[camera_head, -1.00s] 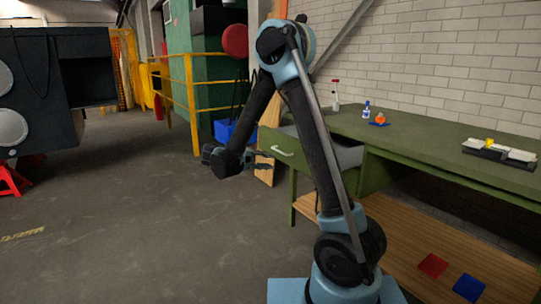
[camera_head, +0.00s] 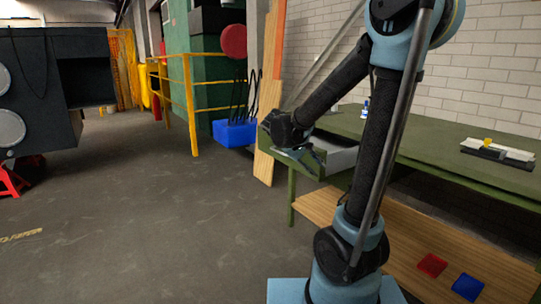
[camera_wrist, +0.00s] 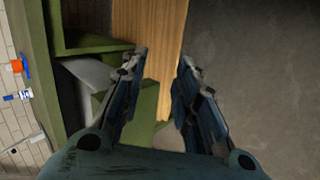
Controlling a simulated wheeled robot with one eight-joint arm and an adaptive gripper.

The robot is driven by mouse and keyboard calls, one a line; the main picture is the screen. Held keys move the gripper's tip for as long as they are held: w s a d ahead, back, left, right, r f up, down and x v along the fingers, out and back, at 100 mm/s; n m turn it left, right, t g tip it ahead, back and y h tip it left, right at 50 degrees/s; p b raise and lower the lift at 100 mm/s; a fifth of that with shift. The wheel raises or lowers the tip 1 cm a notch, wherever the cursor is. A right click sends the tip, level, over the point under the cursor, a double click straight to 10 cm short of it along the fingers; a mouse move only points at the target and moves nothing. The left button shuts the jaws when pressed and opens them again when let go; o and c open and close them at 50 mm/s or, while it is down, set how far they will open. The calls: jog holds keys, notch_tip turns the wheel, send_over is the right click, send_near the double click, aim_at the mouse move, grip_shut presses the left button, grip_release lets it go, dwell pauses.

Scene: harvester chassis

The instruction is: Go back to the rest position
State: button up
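My gripper (camera_head: 316,160) hangs at the end of my folded arm, in front of the left end of the green workbench (camera_head: 425,138). In the wrist view my gripper (camera_wrist: 164,56) has its two fingers apart with nothing between them. It points past the bench corner, with the wooden lower shelf and the grey floor beyond the fingertips. The pulled-out drawer (camera_head: 343,157) of the bench is close behind the gripper in the head view. I cannot tell whether they touch.
Red (camera_head: 432,265) and blue (camera_head: 468,287) squares lie on the lower shelf. A blue crate (camera_head: 234,133) stands by the yellow railing (camera_head: 192,105).

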jog(key=s+d+f+m+g+y, duration=0.1)
jog(key=s+d+y, duration=0.1)
jog(key=s, duration=0.4)
jog(key=s+d+f+m+y, duration=0.1)
jog(key=s+d+f+y, duration=0.15)
jog(key=s, duration=0.35)
jog(key=s+a+f+m+y, duration=0.2)
jog(key=s+f, duration=0.3)
jog(key=s, duration=0.6)
jog(key=shift+f+m+y, duration=0.2)
jog(key=shift+m+y, duration=0.1)
jog(key=shift+y, duration=0.45)
jog(key=shift+w+a+f, duration=0.1)
jog(key=shift+w+f, duration=0.1)
jog(key=shift+w, duration=0.2)
